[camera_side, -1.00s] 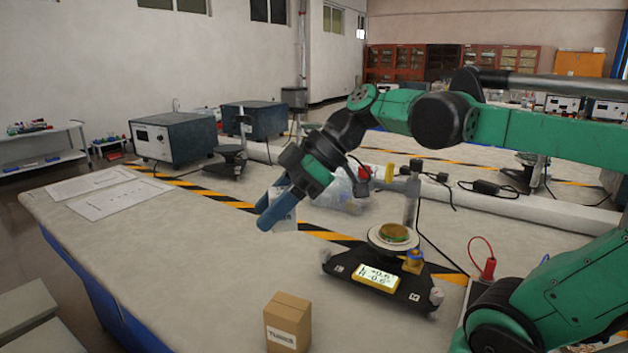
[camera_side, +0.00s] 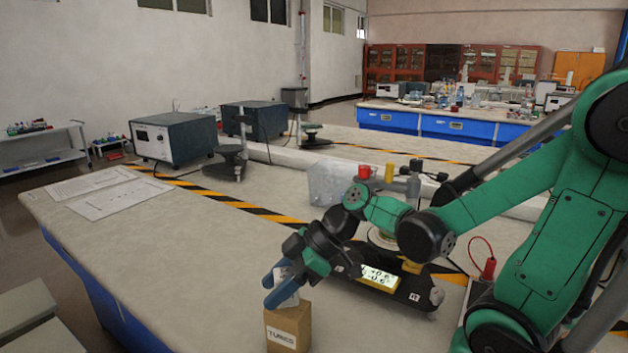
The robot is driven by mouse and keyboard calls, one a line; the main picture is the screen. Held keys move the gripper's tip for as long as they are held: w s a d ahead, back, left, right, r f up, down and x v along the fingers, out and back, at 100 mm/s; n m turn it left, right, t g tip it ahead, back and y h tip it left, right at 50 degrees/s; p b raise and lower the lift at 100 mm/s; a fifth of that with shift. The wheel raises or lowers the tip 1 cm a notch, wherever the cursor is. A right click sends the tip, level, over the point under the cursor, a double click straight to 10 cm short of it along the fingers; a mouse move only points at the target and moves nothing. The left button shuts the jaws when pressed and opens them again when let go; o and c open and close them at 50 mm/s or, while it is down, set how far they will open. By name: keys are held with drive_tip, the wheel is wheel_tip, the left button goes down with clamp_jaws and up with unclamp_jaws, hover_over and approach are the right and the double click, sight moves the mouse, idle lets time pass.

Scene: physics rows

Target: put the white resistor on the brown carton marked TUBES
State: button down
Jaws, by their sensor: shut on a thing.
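The brown carton marked TUBES (camera_side: 288,335) stands at the front edge of the picture, on the bench. My gripper (camera_side: 279,288) has blue fingers and is right above the carton's top. It is shut on the white resistor (camera_side: 290,299), which shows as a pale piece between and beside the fingers. The fingers and the resistor cover most of the carton's top. I cannot tell whether the resistor touches it.
A black device with a lit display (camera_side: 378,277) stands just right of the carton, partly behind my arm. A clear plastic box (camera_side: 327,184) is behind it. Papers (camera_side: 110,195) lie at the left. The bench left of the carton is clear.

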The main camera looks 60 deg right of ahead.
drive_tip(key=shift+f, duration=0.35)
drive_tip(key=shift+c, duration=2.1)
unclamp_jaws()
drive_tip(key=shift+f, duration=0.15)
drive_tip(key=v, duration=1.2)
drive_tip(key=shift+r, duration=0.25)
